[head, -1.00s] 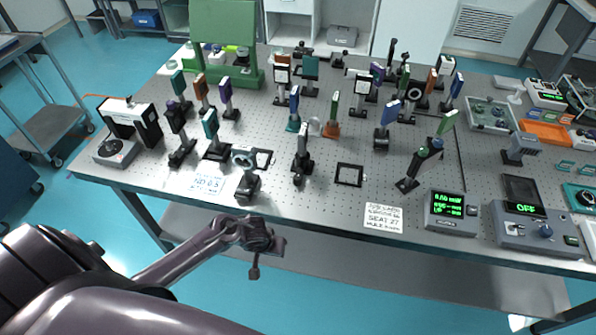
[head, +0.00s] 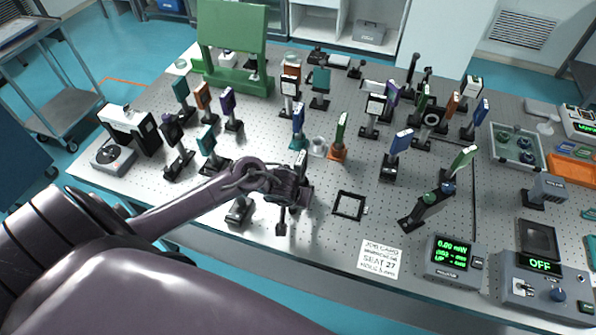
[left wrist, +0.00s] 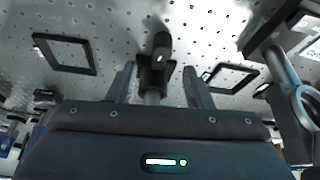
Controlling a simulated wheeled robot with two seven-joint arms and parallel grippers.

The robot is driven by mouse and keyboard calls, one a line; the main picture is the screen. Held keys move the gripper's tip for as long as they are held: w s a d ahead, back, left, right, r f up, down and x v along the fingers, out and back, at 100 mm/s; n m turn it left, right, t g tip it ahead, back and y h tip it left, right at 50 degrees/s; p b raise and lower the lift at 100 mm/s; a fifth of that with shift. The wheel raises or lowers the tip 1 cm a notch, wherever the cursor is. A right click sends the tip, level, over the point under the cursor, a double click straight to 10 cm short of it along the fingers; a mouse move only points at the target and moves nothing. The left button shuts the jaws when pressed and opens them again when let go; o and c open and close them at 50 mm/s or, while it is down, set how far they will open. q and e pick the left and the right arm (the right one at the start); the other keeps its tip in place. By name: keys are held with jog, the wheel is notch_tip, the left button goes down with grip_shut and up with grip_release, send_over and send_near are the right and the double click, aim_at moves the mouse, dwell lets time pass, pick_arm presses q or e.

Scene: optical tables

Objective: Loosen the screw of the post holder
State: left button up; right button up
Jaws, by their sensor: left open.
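A dark post holder with its post and a pale-edged optic (head: 301,158) stands near the front middle of the table; its lower part is mostly hidden behind my left gripper (head: 290,187). In the left wrist view my left gripper (left wrist: 160,88) is open, with one finger on each side of the dark post holder (left wrist: 157,70). I see a gap on both sides, so the fingers look apart from it. A dark knob-like part (left wrist: 160,43) shows beyond the fingertips; I cannot tell whether it is the screw. My right gripper is not in view.
A black square frame (head: 349,205) lies right of the gripper. A mount (head: 239,210) stands below my left arm, partly hidden. Other posts with coloured optics stand behind. A job card (head: 379,259) and a meter (head: 453,260) are at the front right of the table (head: 330,237).

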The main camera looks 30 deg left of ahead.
aim_at(290, 209)
pick_arm(q)
jog(key=x, duration=0.3)
jog(key=shift+s+a+f+b, duration=0.2)
jog(key=shift+a+f+b, duration=0.05)
jog(key=shift+f+b, duration=0.2)
jog(key=shift+x, duration=1.05)
jog(key=shift+w+f, duration=0.25)
jog(key=shift+w, duration=0.05)
jog(key=shift+d, duration=0.1)
jog(key=c, duration=1)
jog(key=shift+s+r+m+p, duration=0.1)
jog(key=shift+m+p, duration=0.2)
jog(key=shift+m, duration=0.2)
jog(key=shift+m+h, duration=0.3)
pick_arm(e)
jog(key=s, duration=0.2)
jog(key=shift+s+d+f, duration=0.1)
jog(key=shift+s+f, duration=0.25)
